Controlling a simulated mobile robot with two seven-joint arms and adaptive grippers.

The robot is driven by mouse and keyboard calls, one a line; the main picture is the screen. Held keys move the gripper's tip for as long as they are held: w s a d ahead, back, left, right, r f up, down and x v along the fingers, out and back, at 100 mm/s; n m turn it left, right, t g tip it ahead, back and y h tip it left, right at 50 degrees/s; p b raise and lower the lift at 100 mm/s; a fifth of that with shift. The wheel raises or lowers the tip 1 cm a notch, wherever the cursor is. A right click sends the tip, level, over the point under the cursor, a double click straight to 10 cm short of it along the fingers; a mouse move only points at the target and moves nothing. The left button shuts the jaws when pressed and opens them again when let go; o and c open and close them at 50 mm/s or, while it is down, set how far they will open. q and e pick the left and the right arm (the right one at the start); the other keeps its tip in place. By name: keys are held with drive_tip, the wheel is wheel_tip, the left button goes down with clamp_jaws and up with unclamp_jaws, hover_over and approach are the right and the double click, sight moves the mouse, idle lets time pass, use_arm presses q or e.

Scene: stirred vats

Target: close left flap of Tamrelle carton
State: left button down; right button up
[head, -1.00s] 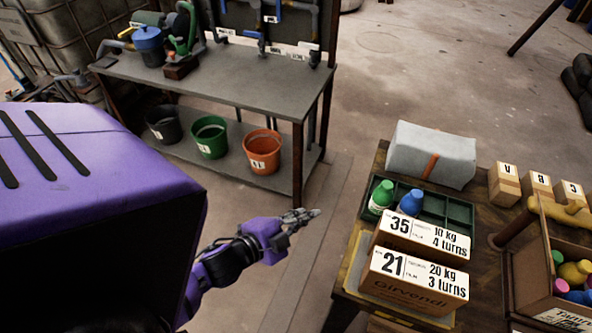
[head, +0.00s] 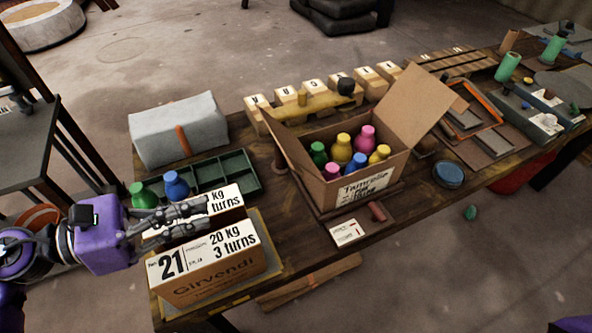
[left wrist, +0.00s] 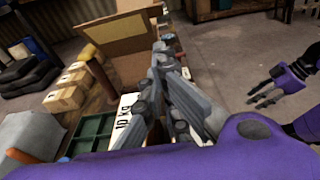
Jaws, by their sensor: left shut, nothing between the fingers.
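The open Tamrelle carton (head: 362,178) stands on the table in the head view, holding several green, yellow and pink bottles. Its left flap (head: 280,128) is raised and leans outward, seen nearly edge-on. A large right flap (head: 420,106) stands up. The carton also shows beyond my fingers in the left wrist view (left wrist: 120,42). My left gripper (head: 200,217) is shut and empty, over the two labelled boxes and left of the carton, apart from its flap. My right gripper (left wrist: 262,92) shows at the right of the left wrist view; its finger opening is unclear.
The box marked 21 (head: 208,272) and the box behind it (head: 228,202) lie below my left gripper. A green divided tray (head: 222,176), a grey covered block (head: 178,128) and lettered blocks (head: 316,88) stand around. A yellow tool (head: 318,103) lies behind the carton.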

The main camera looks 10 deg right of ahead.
use_arm(q)
drive_tip(key=shift+w+d, duration=0.1)
drive_tip(key=shift+d, duration=0.5)
drive_tip(key=r+p+x, duration=0.2)
drive_tip(key=p+x, duration=0.2)
drive_tip(key=x, duration=0.8)
drive_tip(key=shift+d+r, duration=0.2)
drive_tip(key=shift+r, duration=0.1)
use_arm(e)
drive_tip(key=shift+w+d+r, duration=0.1)
drive_tip(key=shift+w+r, duration=0.1)
drive_tip(key=shift+r, duration=0.5)
drive_tip(key=shift+w+d+r, duration=0.1)
drive_tip(key=shift+w+r, duration=0.15)
drive_tip(key=shift+r, duration=0.45)
drive_tip(key=shift+w+r, duration=0.2)
drive_tip(key=shift+r, duration=0.5)
use_arm(q)
drive_tip(key=shift+w, duration=0.1)
drive_tip(key=shift+a, duration=0.1)
use_arm(e)
drive_tip(key=shift+r, duration=0.1)
